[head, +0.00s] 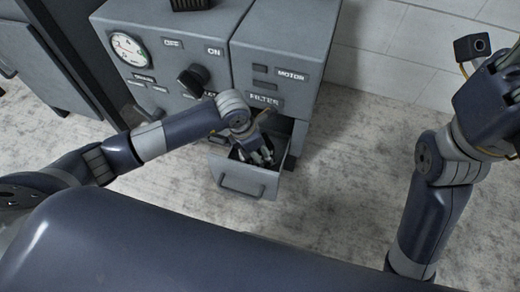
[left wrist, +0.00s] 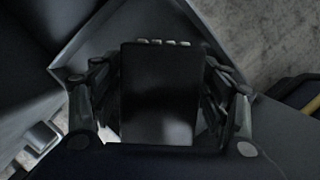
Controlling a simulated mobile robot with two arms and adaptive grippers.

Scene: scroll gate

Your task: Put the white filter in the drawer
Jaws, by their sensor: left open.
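The drawer (head: 240,180) stands pulled out below the FILTER label, its front handle facing me. My left gripper (head: 258,154) reaches down into the drawer's opening with its fingers apart. In the left wrist view, the open fingers of the gripper (left wrist: 160,110) stand on both sides of a dark rectangular block with small pale nubs on its top edge. Small white patches show low beside this block; I cannot tell whether they belong to the white filter. No white filter is clearly seen in either view. My right arm's wrist is at the right edge of the head view, its fingers out of frame.
The grey cabinet (head: 270,45) has labels, a round gauge (head: 129,50) and a black knob (head: 192,80) close above my left forearm. The drawer walls surround my left gripper closely. Open floor (head: 345,190) lies right of the drawer.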

